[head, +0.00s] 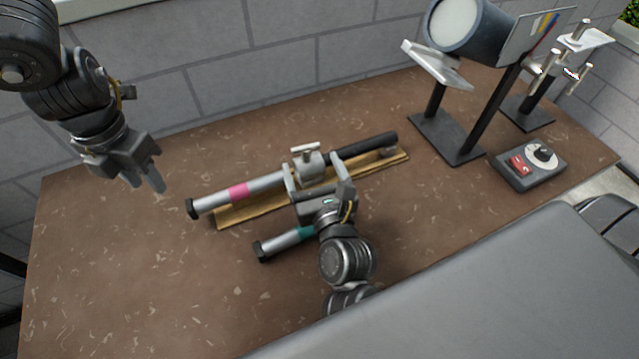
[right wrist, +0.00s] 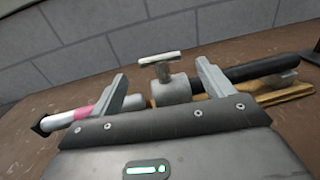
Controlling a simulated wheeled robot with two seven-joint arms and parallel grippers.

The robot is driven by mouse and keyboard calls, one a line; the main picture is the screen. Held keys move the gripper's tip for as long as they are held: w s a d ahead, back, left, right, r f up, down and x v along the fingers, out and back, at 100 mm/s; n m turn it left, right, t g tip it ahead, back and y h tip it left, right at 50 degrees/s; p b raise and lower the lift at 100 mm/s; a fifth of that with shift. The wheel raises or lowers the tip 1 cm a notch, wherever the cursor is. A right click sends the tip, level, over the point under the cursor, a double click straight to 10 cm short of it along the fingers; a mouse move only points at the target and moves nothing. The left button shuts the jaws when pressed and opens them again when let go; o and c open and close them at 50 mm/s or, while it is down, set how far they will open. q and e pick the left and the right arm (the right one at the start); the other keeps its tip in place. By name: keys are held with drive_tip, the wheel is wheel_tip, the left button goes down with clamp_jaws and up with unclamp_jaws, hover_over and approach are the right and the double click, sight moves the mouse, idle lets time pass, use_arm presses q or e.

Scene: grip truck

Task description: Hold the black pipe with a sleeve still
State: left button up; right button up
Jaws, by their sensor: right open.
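The black pipe (head: 370,145) lies on a yellowish wooden board at the right end of a pipe line, and also shows in the right wrist view (right wrist: 255,70). A grey sleeve-like clamp with a T-handle (head: 309,163) sits where it meets a light pipe with a pink band (head: 238,191). My right gripper (head: 318,180) is open, with its fingers on either side of the clamp in the picture; the right wrist view shows it (right wrist: 162,88) too. I cannot tell whether it touches the clamp. My left gripper (head: 147,184) is raised at the left, empty, its fingers apart.
A teal-banded pipe (head: 286,242) lies in front of the board (head: 240,213), partly behind my right arm. A lamp-like stand (head: 447,135), a post with pegs (head: 527,112) and a control box (head: 529,166) stand at the right. The table's left front is clear.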

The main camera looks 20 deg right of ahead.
sight(307, 153)
drive_tip(key=shift+w+d, duration=0.15)
drive_tip(key=shift+w, duration=1.2)
drive_tip(key=shift+w+d, duration=0.15)
drive_tip(key=shift+w, duration=1.2)
